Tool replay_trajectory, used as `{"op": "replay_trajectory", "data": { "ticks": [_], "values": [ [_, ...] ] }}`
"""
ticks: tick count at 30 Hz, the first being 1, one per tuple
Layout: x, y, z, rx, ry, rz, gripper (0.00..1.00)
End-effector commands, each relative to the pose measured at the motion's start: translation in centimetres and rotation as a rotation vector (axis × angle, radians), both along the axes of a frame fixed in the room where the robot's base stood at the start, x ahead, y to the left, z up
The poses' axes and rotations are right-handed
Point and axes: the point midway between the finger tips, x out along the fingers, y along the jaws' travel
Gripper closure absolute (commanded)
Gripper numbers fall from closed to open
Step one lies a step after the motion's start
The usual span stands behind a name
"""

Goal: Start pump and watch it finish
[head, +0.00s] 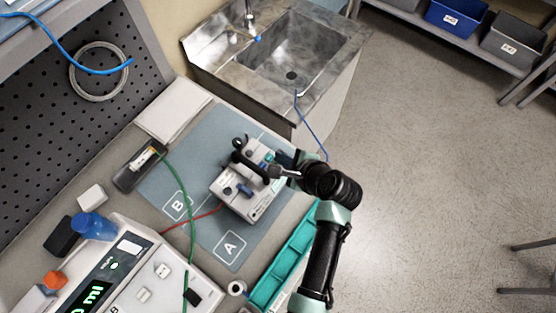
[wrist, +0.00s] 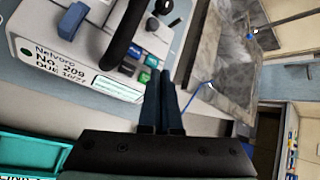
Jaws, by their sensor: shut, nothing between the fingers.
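A pale grey pump (head: 254,205) with a dark handle stands on the blue-grey mat. In the wrist view the pump (wrist: 85,70) carries a label (wrist: 55,67) reading "Nelvoro No. 209". Small blue, grey and green buttons (wrist: 145,76) sit at its edge near my fingertips. My gripper (head: 277,172) is at the pump's right side. In the wrist view my gripper (wrist: 164,76) has its fingers together and empty, pointing just beside the green button; I cannot tell whether they touch it. The pump's own screen is not readable.
A larger device (head: 130,262) at lower left has a lit green display (head: 92,294) ending in "0 ml". Red and green cables (head: 180,170) cross the bench. A teal tray (head: 285,262) lies beside the mat (head: 215,145). A sink (head: 285,60) stands behind.

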Motion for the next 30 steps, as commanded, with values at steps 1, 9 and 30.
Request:
{"op": "replay_trajectory", "data": {
  "ticks": [1,9,30],
  "values": [
    [0.0,0.0,0.0,0.0,0.0,0.0,1.0],
    [0.0,0.0,-0.6,0.0,0.0,0.0,1.0],
    [0.0,0.0,-1.2,0.0,0.0,0.0,1.0]
  ]
}}
